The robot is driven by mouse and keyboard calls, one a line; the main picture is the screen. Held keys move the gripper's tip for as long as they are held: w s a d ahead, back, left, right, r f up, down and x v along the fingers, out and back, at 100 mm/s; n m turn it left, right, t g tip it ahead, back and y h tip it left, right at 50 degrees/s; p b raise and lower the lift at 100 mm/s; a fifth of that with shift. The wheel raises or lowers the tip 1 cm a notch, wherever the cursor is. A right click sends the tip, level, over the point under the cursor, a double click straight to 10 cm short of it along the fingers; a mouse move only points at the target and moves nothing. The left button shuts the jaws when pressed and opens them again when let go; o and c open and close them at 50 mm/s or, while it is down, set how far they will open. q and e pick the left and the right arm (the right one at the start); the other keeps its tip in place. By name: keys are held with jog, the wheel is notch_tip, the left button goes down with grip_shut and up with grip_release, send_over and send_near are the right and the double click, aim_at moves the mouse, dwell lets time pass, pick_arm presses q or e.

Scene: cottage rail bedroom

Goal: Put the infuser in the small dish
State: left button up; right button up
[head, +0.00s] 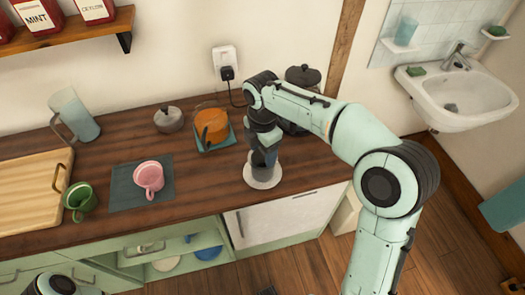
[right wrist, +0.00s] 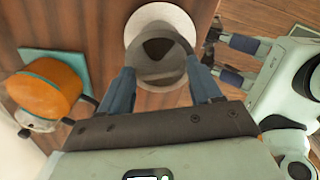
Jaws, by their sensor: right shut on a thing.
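The infuser (right wrist: 162,72) is a grey, round, partly see-through thing with a dark middle, held between the blue fingers of my right gripper (right wrist: 163,88). The small dish (head: 262,182) is white and round, on the counter right under this gripper; it also shows in the right wrist view (right wrist: 178,14). The infuser covers part of the dish. I cannot tell whether the two touch. In the head view the gripper largely hides the infuser. My left gripper (right wrist: 232,60) shows at the right of the wrist view, its fingers apart and empty.
An orange pot (head: 211,121) on a teal mat stands left of the dish, with a grey lidded pot (head: 168,119) behind. A pink mug (head: 149,176), green mug (head: 80,198), glass pitcher (head: 75,113) and cutting board (head: 30,190) stand further left. The counter between pink mug and dish is clear.

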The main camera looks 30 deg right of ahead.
jog(key=shift+f, duration=0.2)
jog(key=o, duration=1.4)
jog(key=shift+c, duration=0.2)
pick_arm(q)
jog(key=r+p, duration=0.1)
jog(key=w+r, duration=0.1)
jog(key=r+p, duration=0.1)
jog(key=shift+w+r+p, duration=0.1)
jog(key=shift+w+p, duration=0.2)
jog(key=shift+p, duration=0.05)
pick_arm(e)
notch_tip(320, 180, up, 12)
